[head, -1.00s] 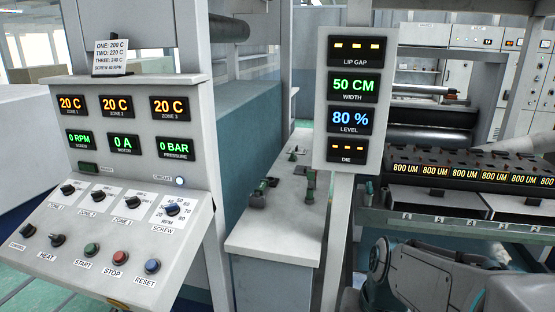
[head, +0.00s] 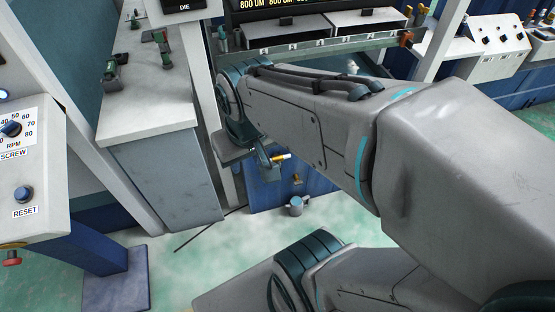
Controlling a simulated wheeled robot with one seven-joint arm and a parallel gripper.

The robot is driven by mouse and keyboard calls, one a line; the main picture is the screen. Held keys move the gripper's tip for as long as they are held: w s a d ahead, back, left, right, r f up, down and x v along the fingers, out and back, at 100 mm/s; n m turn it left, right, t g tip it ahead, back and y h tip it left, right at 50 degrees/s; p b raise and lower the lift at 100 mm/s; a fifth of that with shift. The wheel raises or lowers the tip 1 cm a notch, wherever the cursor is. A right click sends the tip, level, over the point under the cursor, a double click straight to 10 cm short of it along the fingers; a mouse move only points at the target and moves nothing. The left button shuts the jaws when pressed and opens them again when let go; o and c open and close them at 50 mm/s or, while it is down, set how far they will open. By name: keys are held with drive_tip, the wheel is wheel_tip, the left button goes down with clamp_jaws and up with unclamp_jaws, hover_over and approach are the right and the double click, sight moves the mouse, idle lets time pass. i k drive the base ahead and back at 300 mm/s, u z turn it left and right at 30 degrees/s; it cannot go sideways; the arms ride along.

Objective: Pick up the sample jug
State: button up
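A small grey vessel, which looks like the sample jug (head: 296,206), stands low in front of a blue cabinet, near the picture's middle. A small tap or fitting (head: 297,180) shows just above it. My arm reaches in from the right, and its end with my gripper (head: 252,156) is up and left of the jug in the picture, apart from it. The gripper is small and dark and seen at an angle, so its finger gap is unclear. Nothing is visibly held.
The blue cabinet (head: 265,195) stands behind the jug. A grey bench (head: 150,110) with small green-handled tools is at left, beside a control panel (head: 28,165). A yellow-tipped fitting (head: 281,157) is close to my gripper. Green floor (head: 215,262) is open in front.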

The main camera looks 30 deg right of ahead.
sight(296, 205)
drive_tip(key=u, duration=2.95)
drive_tip(key=k, duration=1.3)
drive_tip(key=z, duration=2.25)
